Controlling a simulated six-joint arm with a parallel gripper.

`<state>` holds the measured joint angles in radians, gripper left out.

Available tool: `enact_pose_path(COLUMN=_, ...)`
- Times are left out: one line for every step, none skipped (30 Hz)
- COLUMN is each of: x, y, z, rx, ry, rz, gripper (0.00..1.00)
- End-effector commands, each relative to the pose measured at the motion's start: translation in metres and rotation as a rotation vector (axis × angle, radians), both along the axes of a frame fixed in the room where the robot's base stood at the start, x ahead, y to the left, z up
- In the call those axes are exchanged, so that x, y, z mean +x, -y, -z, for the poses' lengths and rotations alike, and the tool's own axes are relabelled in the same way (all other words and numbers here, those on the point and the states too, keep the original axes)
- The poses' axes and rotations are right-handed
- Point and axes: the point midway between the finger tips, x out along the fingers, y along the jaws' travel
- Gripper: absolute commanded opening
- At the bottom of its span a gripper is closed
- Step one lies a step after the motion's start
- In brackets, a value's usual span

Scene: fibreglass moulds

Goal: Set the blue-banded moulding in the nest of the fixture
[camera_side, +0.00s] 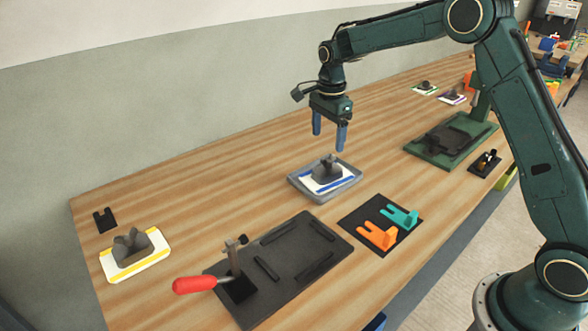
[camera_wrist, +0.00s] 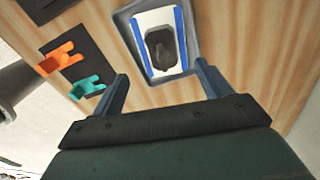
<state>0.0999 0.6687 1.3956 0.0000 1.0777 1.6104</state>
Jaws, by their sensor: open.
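The blue-banded moulding (camera_side: 322,184) is a white plate with blue edge bands and a grey raised block. It lies in a shallow grey tray (camera_side: 297,183) in mid-table; the wrist view shows the moulding (camera_wrist: 153,20) ahead, between the finger lines. My gripper (camera_side: 329,141) is open and empty above it, apart from it; its fingers also show in the wrist view (camera_wrist: 161,72). A dark fixture plate (camera_side: 325,235) with low rails and a red-handled clamp (camera_side: 195,284) stands at the front. I cannot make out its nest clearly.
A yellow-banded moulding (camera_side: 135,262) lies at left near a small black notched piece (camera_side: 104,220). A black mat (camera_side: 375,248) holds orange and teal forked pieces. A green-based dark fixture (camera_side: 450,140) stands at right. Two further banded mouldings lie at the back. Wood left of the tray is clear.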

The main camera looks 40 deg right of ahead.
Motion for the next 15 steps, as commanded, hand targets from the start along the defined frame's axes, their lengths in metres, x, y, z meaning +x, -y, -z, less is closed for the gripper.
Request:
enact_pose_path(x=-0.001, y=0.0, z=0.009, rx=0.0, ry=-0.003, rz=0.0, gripper=0.77)
enact_pose_path(x=-0.001, y=0.0, z=0.014, rx=0.001, ry=-0.004, rz=0.0, gripper=0.77)
enact_pose_path(x=-0.001, y=0.0, z=0.02, rx=0.001, ry=-0.004, rz=-0.001, gripper=0.77)
enact_pose_path(x=-0.001, y=0.0, z=0.024, rx=0.0, ry=-0.003, rz=-0.001, gripper=0.77)
enact_pose_path(x=-0.001, y=0.0, z=0.029, rx=0.001, ry=-0.004, rz=-0.001, gripper=0.77)
enact_pose_path(x=0.0, y=0.0, z=0.034, rx=0.0, ry=-0.003, rz=-0.001, gripper=0.77)
enact_pose_path(x=0.0, y=0.0, z=0.037, rx=0.0, ry=-0.002, rz=-0.001, gripper=0.77)
enact_pose_path(x=0.0, y=0.0, z=0.04, rx=0.0, ry=-0.003, rz=-0.001, gripper=0.77)
enact_pose_path(x=0.0, y=0.0, z=0.044, rx=0.0, ry=-0.002, rz=-0.001, gripper=0.77)
enact_pose_path(x=0.0, y=0.0, z=0.046, rx=0.0, ry=-0.001, rz=-0.001, gripper=0.77)
enact_pose_path(x=0.0, y=0.0, z=0.048, rx=0.0, ry=0.0, rz=-0.001, gripper=0.77)
enact_pose_path(x=0.0, y=0.0, z=0.049, rx=0.0, ry=0.0, rz=-0.001, gripper=0.77)
enact_pose_path(x=0.0, y=0.0, z=0.05, rx=0.0, ry=0.0, rz=-0.001, gripper=0.77)
enact_pose_path(x=0.0, y=0.0, z=0.051, rx=0.0, ry=0.0, rz=-0.001, gripper=0.77)
enact_pose_path(x=0.0, y=0.0, z=0.051, rx=0.0, ry=0.0, rz=-0.001, gripper=0.77)
